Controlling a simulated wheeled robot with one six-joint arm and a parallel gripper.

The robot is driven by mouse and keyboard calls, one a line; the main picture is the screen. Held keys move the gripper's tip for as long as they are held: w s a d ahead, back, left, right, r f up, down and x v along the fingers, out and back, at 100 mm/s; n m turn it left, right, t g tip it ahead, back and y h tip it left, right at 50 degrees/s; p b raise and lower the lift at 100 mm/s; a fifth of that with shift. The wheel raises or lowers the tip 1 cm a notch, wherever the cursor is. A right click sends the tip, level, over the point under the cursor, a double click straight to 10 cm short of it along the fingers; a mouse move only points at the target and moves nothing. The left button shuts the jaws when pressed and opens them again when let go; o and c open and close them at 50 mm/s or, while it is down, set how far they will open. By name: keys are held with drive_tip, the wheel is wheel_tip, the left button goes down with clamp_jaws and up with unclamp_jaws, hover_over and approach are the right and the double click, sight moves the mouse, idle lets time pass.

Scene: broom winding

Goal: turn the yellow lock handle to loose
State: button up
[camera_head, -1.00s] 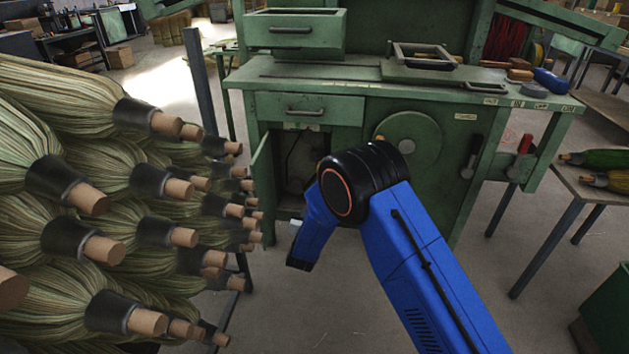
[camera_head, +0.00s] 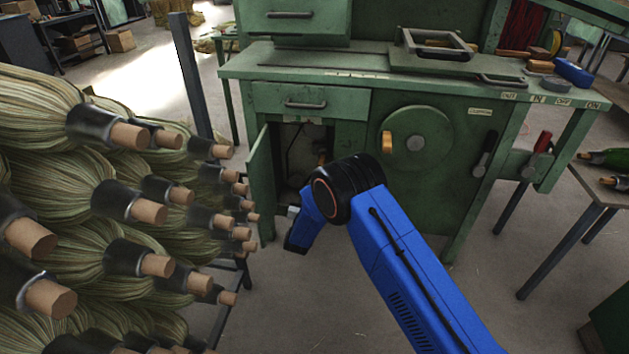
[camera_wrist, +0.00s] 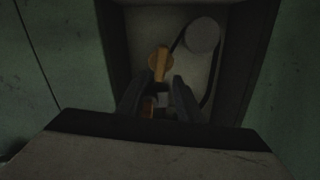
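The yellow lock handle (camera_wrist: 159,62) is inside the dark opening of the green machine, near the middle of the wrist view. It stands nearly upright with its top tilted slightly right. My gripper (camera_wrist: 160,82) is open, its two dark fingers apart, just below and in front of the handle, with the handle's lower end near the gap. I cannot tell whether they touch. A small orange-brown part (camera_wrist: 148,106) shows low between the fingers. In the head view the cabinet opening (camera_head: 296,160) is partly behind my blue arm, and my fingers are not clearly visible.
A grey pulley (camera_wrist: 203,35) with a dark belt is right of the handle. The green cabinet door (camera_head: 261,182) stands open on the left. A round green wheel (camera_head: 425,135) with an orange grip (camera_head: 387,143) is to the right. Stacked brooms (camera_head: 130,202) crowd the left side.

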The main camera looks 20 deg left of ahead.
drive_tip(key=x, duration=0.9)
drive_tip(key=c, duration=0.8)
